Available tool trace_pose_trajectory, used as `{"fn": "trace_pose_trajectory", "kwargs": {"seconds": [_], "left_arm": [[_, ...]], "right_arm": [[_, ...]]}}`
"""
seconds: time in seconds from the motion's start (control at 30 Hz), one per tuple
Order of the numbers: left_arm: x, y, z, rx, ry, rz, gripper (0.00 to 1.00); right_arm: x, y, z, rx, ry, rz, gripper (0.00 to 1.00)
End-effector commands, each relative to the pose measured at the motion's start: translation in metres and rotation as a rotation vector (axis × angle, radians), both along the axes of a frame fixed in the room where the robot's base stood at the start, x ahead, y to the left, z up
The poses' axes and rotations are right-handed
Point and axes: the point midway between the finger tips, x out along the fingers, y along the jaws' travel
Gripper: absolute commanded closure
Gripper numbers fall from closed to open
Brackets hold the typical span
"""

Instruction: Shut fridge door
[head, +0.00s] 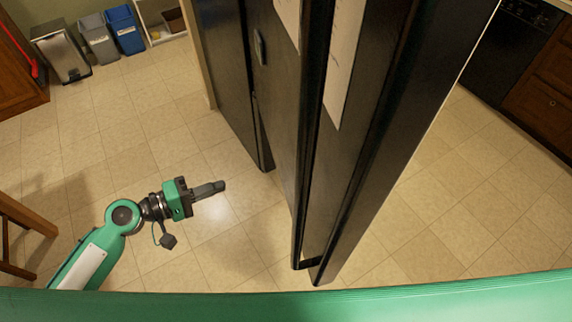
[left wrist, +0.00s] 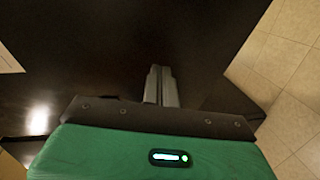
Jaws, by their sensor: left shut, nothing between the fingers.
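The black fridge (head: 232,90) stands upright in the middle of the head view. A tall black fridge door (head: 375,130), with white paper (head: 345,60) beside its edge, juts toward me, standing open. Which panel is body and which is door is partly unclear. My left gripper (head: 219,187) is left of the panels, fingers shut and empty, pointing right toward them with floor showing between in the head view. In the left wrist view the shut fingers (left wrist: 160,86) are seen against a dark, glossy surface (left wrist: 95,50); contact cannot be told. My right gripper is not in view.
A metal bin (head: 62,52), a grey bin (head: 98,38) and a blue bin (head: 126,30) stand at the back left. Wooden furniture (head: 22,225) is at the left edge. Dark appliance and cabinets (head: 540,95) are at far right. Tiled floor is clear around the panels.

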Motion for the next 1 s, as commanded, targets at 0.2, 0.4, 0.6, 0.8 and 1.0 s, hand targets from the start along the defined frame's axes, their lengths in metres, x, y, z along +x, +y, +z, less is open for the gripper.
{"fn": "trace_pose_trajectory", "kwargs": {"seconds": [0.2, 0.4, 0.6, 0.8, 1.0], "left_arm": [[-0.056, -0.033, 0.098, -0.168, 0.012, -0.197, 1.00], [-0.067, -0.043, 0.116, -0.201, 0.021, -0.238, 1.00], [-0.059, -0.071, 0.120, -0.203, 0.020, -0.236, 1.00], [-0.050, -0.110, 0.121, -0.203, 0.019, -0.234, 1.00], [-0.042, -0.145, 0.119, -0.201, 0.021, -0.234, 1.00]], "right_arm": [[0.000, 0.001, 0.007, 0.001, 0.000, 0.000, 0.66], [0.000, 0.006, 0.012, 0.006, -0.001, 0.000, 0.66], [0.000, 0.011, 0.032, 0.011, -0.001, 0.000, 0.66], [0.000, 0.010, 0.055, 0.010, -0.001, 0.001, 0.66], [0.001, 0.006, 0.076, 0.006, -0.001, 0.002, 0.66]]}}
